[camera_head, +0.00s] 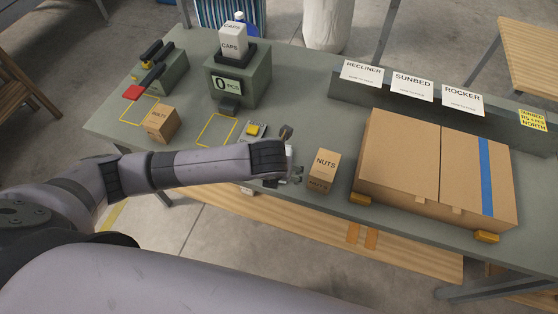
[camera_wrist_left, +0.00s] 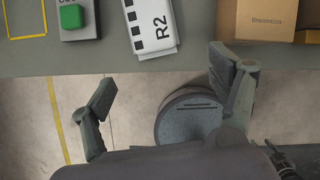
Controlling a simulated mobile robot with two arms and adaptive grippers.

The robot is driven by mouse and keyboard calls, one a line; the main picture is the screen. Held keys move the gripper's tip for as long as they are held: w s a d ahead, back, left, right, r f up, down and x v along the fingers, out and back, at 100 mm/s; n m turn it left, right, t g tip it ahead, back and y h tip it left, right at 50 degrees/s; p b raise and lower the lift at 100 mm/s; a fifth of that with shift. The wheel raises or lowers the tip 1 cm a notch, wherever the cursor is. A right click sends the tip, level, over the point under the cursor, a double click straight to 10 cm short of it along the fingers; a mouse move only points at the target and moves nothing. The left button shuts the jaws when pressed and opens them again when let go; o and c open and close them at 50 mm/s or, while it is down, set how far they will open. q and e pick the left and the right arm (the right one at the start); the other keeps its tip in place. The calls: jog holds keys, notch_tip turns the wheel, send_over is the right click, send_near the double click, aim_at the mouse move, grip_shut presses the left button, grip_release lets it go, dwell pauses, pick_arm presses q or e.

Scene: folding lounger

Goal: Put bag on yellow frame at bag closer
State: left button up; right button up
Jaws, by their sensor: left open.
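The bag closer (camera_head: 158,68), a grey-green block with black bars and a red handle, stands at the back left of the table. A yellow frame (camera_head: 139,110) is marked on the table in front of it and looks empty. My left gripper (camera_head: 290,172) is at the table's front edge, left of the nuts box. In the left wrist view its fingers (camera_wrist_left: 165,95) are spread apart with nothing between them. Beyond them lies a white piece (camera_wrist_left: 152,24) marked R2; I cannot tell whether it is the bag. My right gripper is not in view.
A box (camera_head: 160,122) stands beside the yellow frame. A second yellow frame (camera_head: 216,130) lies before the counter (camera_head: 238,78) reading 0 PCS. The nuts box (camera_head: 324,170) and a large carton (camera_head: 435,165) are to the right. My left arm covers part of the front edge.

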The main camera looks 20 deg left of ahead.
pick_arm(q)
jog(key=x, duration=0.4)
jog(key=shift+f, duration=0.2)
jog(key=shift+a+p+x, duration=0.2)
jog(key=shift+p+x, duration=0.25)
jog(key=shift+x, duration=0.9)
jog(key=shift+a+p+x, duration=0.2)
jog(key=shift+p+x, duration=0.25)
jog(key=shift+x, duration=0.85)
jog(key=shift+w, duration=0.15)
jog(key=shift+r, duration=0.1)
jog(key=c, duration=1.3)
jog(key=shift+c, duration=0.2)
jog(key=shift+r, duration=0.15)
